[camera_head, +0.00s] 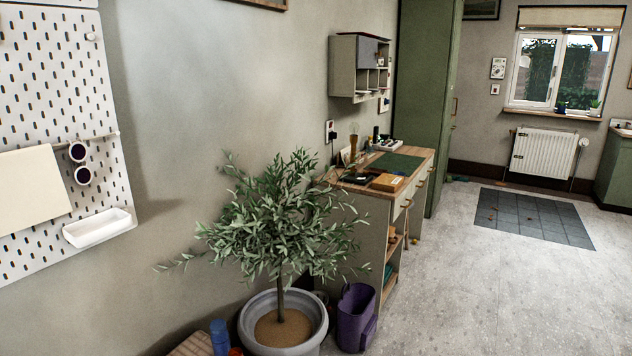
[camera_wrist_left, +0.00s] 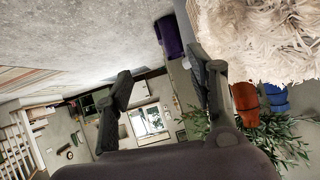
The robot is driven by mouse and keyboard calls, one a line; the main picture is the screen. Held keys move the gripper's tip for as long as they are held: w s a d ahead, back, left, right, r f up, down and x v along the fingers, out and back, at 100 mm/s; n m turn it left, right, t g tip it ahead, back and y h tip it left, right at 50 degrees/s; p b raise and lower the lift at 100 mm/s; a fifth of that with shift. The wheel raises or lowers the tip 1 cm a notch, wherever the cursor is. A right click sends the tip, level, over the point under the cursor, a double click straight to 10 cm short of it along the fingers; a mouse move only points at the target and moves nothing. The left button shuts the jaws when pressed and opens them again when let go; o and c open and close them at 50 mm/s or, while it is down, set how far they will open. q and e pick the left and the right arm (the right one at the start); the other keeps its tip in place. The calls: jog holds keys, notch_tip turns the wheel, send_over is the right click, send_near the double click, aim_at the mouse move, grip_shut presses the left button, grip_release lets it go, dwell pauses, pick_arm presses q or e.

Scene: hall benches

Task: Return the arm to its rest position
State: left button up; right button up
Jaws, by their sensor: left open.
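My left gripper (camera_wrist_left: 160,82) shows in the left wrist view with its two dark fingers spread apart. Nothing is between the fingers; the room shows through the gap. The wrist view is turned, with the floor at the top and the window below. In the head view neither of my arms nor grippers shows. My right gripper is not in either view.
A potted tree (camera_head: 281,225) stands against the wall, with a purple bin (camera_head: 356,318) beside it. Behind is a desk (camera_head: 380,190). A pegboard (camera_head: 60,120) hangs at left. A shaggy cream thing (camera_wrist_left: 265,38) is close to the left wrist camera. Open floor (camera_head: 480,280) lies at right.

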pick_arm(q)
jog(key=s+a+f+n+g+y+p, duration=0.1)
jog(key=s+f+g+p, duration=0.1)
jog(key=s, duration=1)
jog(key=s+a+f+n+g+y+p, duration=0.1)
jog(key=s+f+g, duration=0.3)
jog(key=s, duration=0.9)
jog(key=s+a+f+n+g+y+p, duration=0.1)
jog(key=s+a+f+g+y+p, duration=0.1)
jog(key=s, duration=1.1)
jog(key=shift+a+f+n+g+y+p, duration=0.3)
jog(key=shift+f+g+p, duration=0.1)
jog(key=shift+f+g, duration=0.55)
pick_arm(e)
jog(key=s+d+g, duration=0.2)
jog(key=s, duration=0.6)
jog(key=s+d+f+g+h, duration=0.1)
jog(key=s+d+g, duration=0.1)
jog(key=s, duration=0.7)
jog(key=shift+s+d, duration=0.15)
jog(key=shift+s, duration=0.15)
